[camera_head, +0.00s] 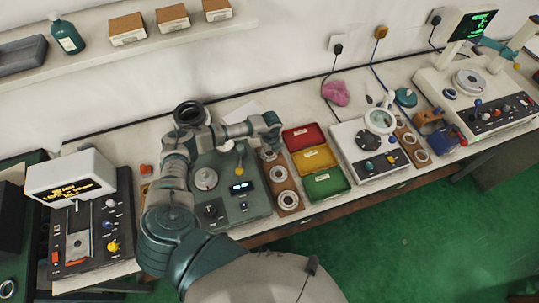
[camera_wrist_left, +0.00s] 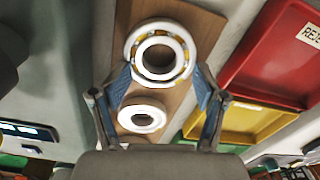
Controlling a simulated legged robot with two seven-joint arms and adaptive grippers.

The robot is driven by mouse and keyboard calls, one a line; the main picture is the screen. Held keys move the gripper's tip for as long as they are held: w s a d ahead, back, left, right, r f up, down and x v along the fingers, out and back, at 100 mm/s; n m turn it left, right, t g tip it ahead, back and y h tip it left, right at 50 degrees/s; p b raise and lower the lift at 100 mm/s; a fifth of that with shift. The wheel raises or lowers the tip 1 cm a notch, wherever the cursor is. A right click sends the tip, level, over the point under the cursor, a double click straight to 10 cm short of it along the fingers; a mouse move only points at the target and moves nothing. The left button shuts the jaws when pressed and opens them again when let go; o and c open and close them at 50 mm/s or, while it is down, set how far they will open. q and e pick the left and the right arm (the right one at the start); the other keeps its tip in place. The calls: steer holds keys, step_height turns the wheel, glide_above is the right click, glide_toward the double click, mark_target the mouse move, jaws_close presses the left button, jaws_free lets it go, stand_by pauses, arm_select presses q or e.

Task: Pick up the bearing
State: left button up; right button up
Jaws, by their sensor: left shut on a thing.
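The bearing (camera_wrist_left: 133,57) is a pale ring with small yellow balls around a dark centre. In the left wrist view it sits between the two fingers of my left gripper (camera_wrist_left: 161,78), which touch its sides and are shut on it. It is over the wooden board (camera_wrist_left: 195,20); I cannot tell whether it is clear of the wood. A second pale ring (camera_wrist_left: 142,108) is nearer my wrist. In the head view my left gripper (camera_head: 271,142) is at the far end of the board (camera_head: 291,210), partly hiding what it holds. My right gripper is not in view.
Red (camera_head: 303,135), yellow (camera_head: 315,159) and green (camera_head: 325,183) trays stand just right of the board. A grey-green device (camera_head: 240,208) with knobs is on its left. A magnifier station (camera_head: 365,150) stands farther right. A shelf (camera_head: 100,58) runs above.

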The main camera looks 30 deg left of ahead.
arm_select(q)
steer(key=shift+o, duration=0.2)
steer(key=shift+s+a+f, duration=0.3)
steer(key=shift+s+f, duration=0.1)
steer(key=shift+f, duration=0.1)
steer(key=shift+d, duration=0.35)
steer(key=c, duration=0.3)
steer(key=shift+r, duration=0.15)
steer(key=shift+c, duration=0.5)
steer(key=shift+r, duration=0.35)
jaws_close()
step_height(320, 180, up, 9)
steer(key=shift+w+r+b, duration=0.15)
steer(key=shift+w+b, duration=0.2)
steer(key=shift+o, duration=0.2)
jaws_free()
steer(key=o, duration=1.5)
steer(key=shift+a, duration=0.2)
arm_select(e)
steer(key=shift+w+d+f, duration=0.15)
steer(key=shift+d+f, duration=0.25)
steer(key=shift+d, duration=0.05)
